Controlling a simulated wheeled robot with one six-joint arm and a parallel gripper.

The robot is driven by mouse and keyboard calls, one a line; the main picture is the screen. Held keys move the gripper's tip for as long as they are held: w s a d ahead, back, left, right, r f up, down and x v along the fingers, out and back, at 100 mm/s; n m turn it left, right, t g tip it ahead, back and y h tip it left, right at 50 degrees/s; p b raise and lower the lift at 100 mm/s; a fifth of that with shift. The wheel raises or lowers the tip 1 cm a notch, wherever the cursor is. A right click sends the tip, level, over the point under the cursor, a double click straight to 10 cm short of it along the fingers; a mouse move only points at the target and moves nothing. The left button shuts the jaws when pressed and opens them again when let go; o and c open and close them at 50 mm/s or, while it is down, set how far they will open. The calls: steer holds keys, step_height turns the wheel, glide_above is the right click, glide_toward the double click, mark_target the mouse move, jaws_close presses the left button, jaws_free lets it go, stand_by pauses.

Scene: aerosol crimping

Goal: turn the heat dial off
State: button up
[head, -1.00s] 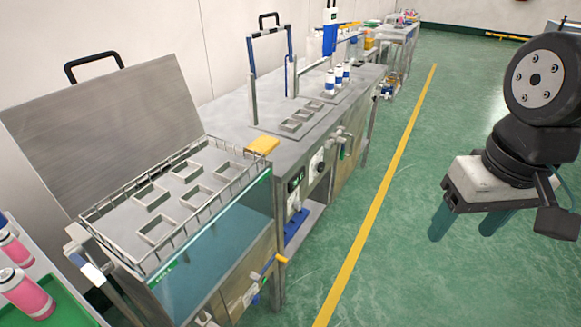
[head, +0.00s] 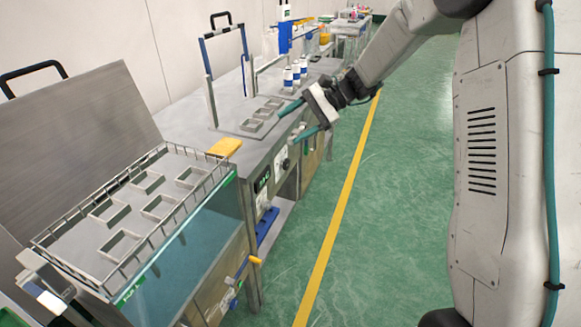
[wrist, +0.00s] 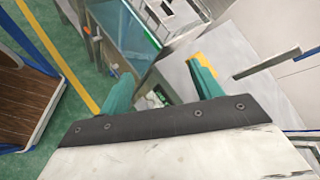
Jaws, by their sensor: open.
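A dark round dial (head: 285,164) sits on a pale plate on the front face of the metal bench (head: 190,109), right of a small green-lit display (head: 263,181). It is small, and I cannot read its setting or be sure it is the heat dial. My gripper (head: 295,121) is open and empty, with its two teal fingers pointing left near the bench's front edge, apart from the dial. In the wrist view, my open gripper (wrist: 162,88) has the bench front between its fingers; no dial can be made out clearly there.
A glass-fronted water bath (head: 207,235) with a wire basket stands at the near left. A yellow pad (head: 225,146) lies on the bench, with several white bottles (head: 296,72) farther back. The green floor (head: 375,220) right of the yellow line is clear.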

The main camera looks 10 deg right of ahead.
steer(key=w+d+f+m+t+y, duration=0.35)
steer(key=w+f+m, duration=0.25)
steer(key=w+f, duration=0.8)
steer(key=m+t, duration=0.7)
glide_toward(288, 165)
steer(key=x, duration=0.2)
steer(key=shift+h, duration=0.45)
steer(key=x, duration=0.7)
steer(key=shift+r, duration=0.15)
steer(key=c, duration=1)
steer(key=shift+o, duration=0.2)
steer(key=shift+n, duration=0.3)
steer(key=n, duration=0.5)
steer(key=shift+d, duration=0.1)
steer(key=n, duration=0.6)
